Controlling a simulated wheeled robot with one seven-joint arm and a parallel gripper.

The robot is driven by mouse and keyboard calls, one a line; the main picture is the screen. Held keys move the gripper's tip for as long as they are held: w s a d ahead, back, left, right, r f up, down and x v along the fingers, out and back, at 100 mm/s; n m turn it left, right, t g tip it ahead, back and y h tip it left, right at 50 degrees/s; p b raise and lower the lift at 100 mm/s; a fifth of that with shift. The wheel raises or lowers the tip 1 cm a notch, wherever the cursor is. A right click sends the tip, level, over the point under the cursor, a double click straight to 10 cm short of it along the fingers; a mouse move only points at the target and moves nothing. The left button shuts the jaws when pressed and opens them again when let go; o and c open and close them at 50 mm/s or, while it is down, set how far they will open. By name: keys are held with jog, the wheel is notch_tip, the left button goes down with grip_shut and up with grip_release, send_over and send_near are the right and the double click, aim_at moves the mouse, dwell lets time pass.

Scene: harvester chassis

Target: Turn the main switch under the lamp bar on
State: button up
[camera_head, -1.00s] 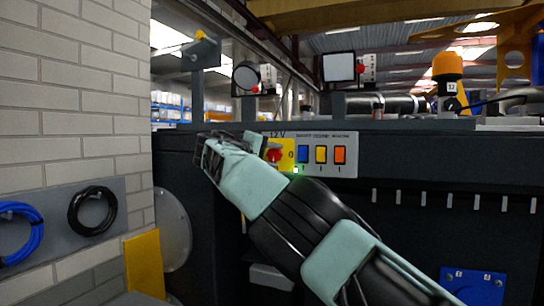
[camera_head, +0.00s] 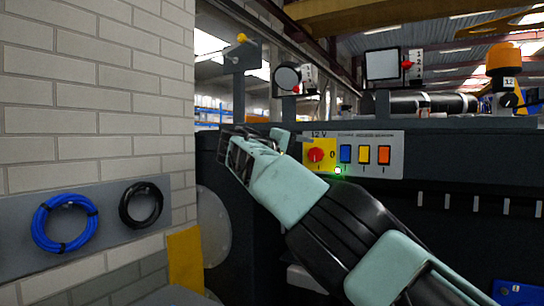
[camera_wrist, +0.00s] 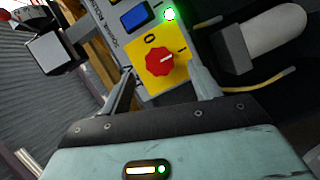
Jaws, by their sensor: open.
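The main switch is a red rotary knob (camera_head: 316,155) on a yellow plate marked 12 V, at the left end of the switch panel. In the wrist view the knob (camera_wrist: 160,61) shows a white line pointing toward the I mark, away from the 0. A small green lamp (camera_head: 337,170) beside the plate is lit; it also glows in the wrist view (camera_wrist: 170,14). My gripper (camera_head: 238,152) is open and empty, left of the knob in the head view. In the wrist view the knob appears beyond and between the fingers, apparently apart from them.
Blue, yellow and orange rocker switches (camera_head: 364,154) sit right of the knob. Lamps (camera_head: 382,65) and an orange beacon (camera_head: 501,60) stand above the dark chassis. A brick wall (camera_head: 95,110) with blue and black cable coils (camera_head: 66,223) is close on the left.

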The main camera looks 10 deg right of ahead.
jog(key=p+v, duration=0.1)
jog(key=v, duration=1.1)
jog(key=shift+a+p, duration=0.15)
jog(key=shift+p, duration=0.25)
jog(key=w+d+f+g+y+b, duration=0.2)
jog(key=w+d+f+g+y, duration=0.1)
jog(key=d+f, duration=0.5)
jog(key=s+d+f+n+g+y+b, duration=0.1)
jog(key=s+d+f+y, duration=0.15)
jog(key=f, duration=0.25)
jog(key=s+d+f+g+y+b, duration=0.1)
jog(key=s+d+f+y, duration=0.15)
jog(key=f, duration=0.25)
jog(key=s+a+f+n+g+y+b, duration=0.1)
jog(key=s+a+f+y+b, duration=0.1)
jog(key=s+f, duration=0.6)
jog(key=s+a+f+n+g+y+b, duration=0.1)
jog(key=s+a+f+y, duration=0.15)
jog(key=s, duration=0.95)
jog(key=s+a+f+n+g+y+b, duration=0.1)
jog(key=s+a+f+g+y+b, duration=0.15)
jog(key=s+f, duration=0.55)
jog(key=s+d+f, duration=0.1)
jog(key=s+f, duration=0.1)
jog(key=s, duration=0.5)
jog(key=s+d+f, duration=0.1)
jog(key=s+d, duration=0.1)
jog(key=s, duration=0.5)
jog(key=shift+s+f, duration=0.25)
jog(key=shift+f, duration=0.1)
